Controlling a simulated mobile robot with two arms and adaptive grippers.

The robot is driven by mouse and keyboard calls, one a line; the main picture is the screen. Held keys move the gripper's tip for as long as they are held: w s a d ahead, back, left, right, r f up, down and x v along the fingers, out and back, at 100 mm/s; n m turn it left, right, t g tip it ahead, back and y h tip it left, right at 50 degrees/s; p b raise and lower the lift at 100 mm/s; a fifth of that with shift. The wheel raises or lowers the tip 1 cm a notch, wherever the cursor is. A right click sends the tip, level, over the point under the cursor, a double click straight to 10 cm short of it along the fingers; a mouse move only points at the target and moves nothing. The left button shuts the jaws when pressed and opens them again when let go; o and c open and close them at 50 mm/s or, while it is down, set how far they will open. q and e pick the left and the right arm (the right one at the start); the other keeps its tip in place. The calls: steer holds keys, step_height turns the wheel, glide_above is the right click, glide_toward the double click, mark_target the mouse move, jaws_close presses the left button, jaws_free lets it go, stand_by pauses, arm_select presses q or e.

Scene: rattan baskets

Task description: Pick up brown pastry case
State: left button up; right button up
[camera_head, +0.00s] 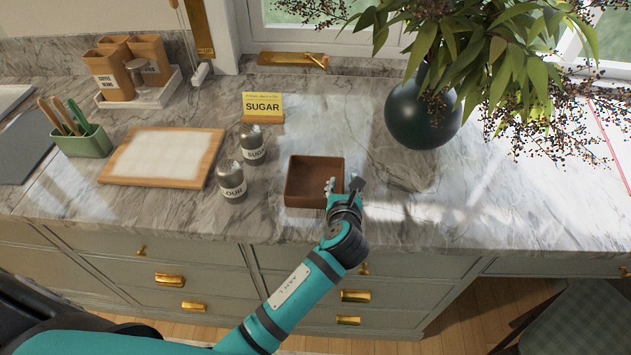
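The brown pastry case (306,182), an open square box, sits upright on the marble counter near its front edge. My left gripper (344,184) is at the case's right front corner. Its fingers are spread apart: one overlaps the inside of the case in the picture and the other shows just to the right of it. No firm hold on the wall is visible. The gripper hides the case's right front corner. My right gripper is not in view.
Two jars (231,181), labelled flour and sugar, stand left of the case, with a yellow sugar card (262,108) behind. A wooden-framed board (113,171) lies further left. A dark round vase (421,110) with leaves stands behind right. The counter's right front is clear.

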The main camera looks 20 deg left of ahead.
mark_target(343, 178)
arm_select(q)
steer(key=x, duration=0.4)
jaws_close()
steer(key=shift+r, duration=0.1)
